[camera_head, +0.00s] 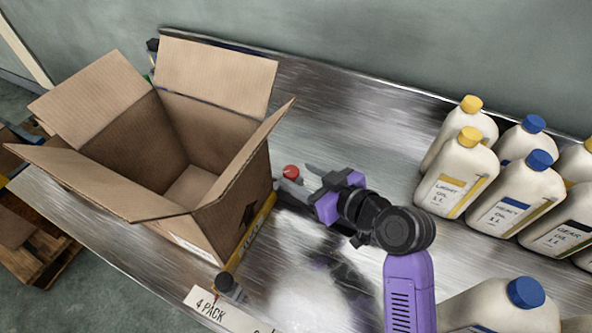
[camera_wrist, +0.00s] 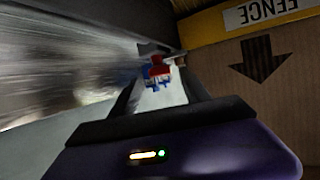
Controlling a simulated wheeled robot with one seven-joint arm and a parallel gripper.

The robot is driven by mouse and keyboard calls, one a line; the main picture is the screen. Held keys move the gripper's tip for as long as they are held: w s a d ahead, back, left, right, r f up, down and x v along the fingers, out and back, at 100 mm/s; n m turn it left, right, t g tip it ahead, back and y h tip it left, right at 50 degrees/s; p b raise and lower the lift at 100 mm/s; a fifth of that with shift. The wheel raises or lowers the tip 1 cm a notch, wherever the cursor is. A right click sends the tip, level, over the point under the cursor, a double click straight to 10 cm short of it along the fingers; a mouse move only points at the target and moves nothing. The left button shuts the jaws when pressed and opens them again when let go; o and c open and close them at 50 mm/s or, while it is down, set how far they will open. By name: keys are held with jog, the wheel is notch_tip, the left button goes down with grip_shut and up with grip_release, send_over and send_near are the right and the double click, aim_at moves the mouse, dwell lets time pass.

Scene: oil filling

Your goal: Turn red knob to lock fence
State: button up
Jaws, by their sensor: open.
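The red knob (camera_head: 291,171) stands by the right side of the open cardboard box, on the metal table. In the wrist view the red knob (camera_wrist: 160,67) shows above a blue part, ahead and between my fingers. My gripper (camera_head: 298,178), purple and black, is open and reaches left to the knob. In the wrist view my gripper (camera_wrist: 160,92) has its two dark fingers spread, one on each side of the knob; contact cannot be told. The yellow fence (camera_head: 257,228) runs along the box's right side. Its upside-down FENCE label (camera_wrist: 262,12) shows at the wrist view's upper right.
The open cardboard box (camera_head: 250,190) fills the left of the metal table (camera_head: 340,110). Several white oil bottles (camera_head: 456,178) with yellow or blue caps stand at the right. A 4 PACK label (camera_head: 210,306) lies along the front edge. Table behind the gripper is clear.

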aim_at(291, 175)
jog(key=shift+x, duration=1.4)
grip_shut()
